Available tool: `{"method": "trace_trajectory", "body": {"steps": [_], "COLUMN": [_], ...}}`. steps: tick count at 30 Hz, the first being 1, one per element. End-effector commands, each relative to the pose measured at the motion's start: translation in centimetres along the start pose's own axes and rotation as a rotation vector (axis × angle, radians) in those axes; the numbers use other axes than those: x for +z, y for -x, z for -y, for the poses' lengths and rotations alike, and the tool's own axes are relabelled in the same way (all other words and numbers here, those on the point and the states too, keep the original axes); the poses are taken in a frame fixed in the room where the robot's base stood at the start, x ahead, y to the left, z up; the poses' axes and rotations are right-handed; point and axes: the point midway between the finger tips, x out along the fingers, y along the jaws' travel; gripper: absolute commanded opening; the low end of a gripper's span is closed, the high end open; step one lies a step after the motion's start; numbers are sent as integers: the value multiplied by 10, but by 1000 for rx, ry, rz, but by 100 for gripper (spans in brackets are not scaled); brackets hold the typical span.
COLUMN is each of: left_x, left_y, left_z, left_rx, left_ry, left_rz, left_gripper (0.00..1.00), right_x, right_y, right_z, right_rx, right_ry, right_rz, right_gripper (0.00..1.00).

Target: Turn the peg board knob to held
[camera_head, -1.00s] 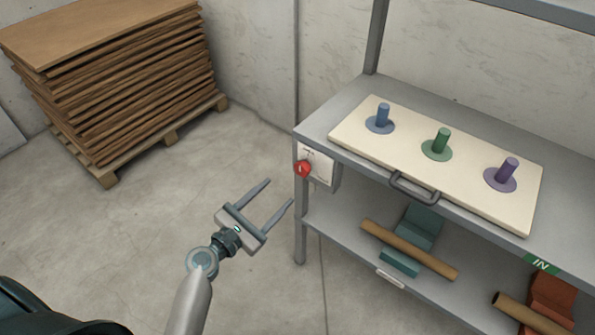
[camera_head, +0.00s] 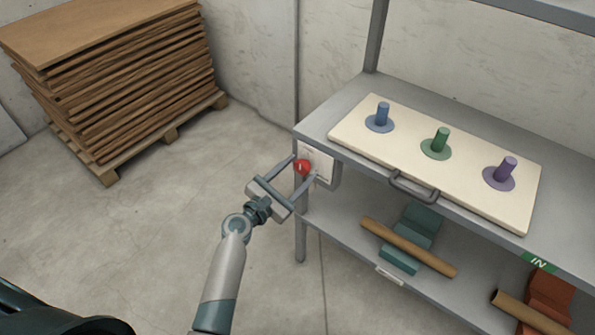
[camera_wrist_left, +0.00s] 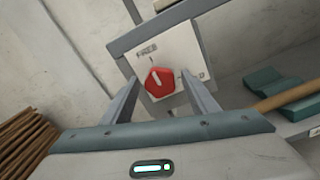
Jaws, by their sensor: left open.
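The red knob (camera_head: 303,168) sits on a white plate (camera_head: 322,168) at the left end of the shelf, below the peg board (camera_head: 440,185). In the left wrist view the red knob (camera_wrist_left: 159,82) has a white mark pointing up and slightly left, towards the label FREE; a second label at the right is partly hidden by a finger. My left gripper (camera_head: 304,166) is open, its fingers on either side of the knob. In the left wrist view the fingers (camera_wrist_left: 160,90) show gaps to the knob. My right gripper is not in view.
The peg board carries a blue peg (camera_head: 382,114), a green peg (camera_head: 440,141) and a purple peg (camera_head: 504,170). The lower shelf holds cardboard tubes (camera_head: 408,246) on teal and orange-brown blocks. A pallet of brown sheets (camera_head: 110,85) stands at the left; floor between is clear.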

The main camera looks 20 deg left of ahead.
Motion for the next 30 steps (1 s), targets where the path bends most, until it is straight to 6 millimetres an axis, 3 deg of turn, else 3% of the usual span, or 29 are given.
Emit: {"method": "trace_trajectory", "body": {"steps": [2, 7, 23, 30], "left_x": [0, 0, 0, -1], "left_y": [0, 0, 0, 0], "left_z": [0, 0, 1, 2], "left_rx": [0, 0, -2, -2], "left_ry": [0, 0, -83, -238], "left_rz": [0, 0, 2, 1], "left_gripper": [54, 13, 12, 12], "right_x": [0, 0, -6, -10], "right_y": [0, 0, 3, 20], "right_z": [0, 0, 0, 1], "right_rx": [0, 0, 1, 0], "right_ry": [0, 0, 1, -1], "right_rz": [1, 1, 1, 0], "right_gripper": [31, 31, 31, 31]}}
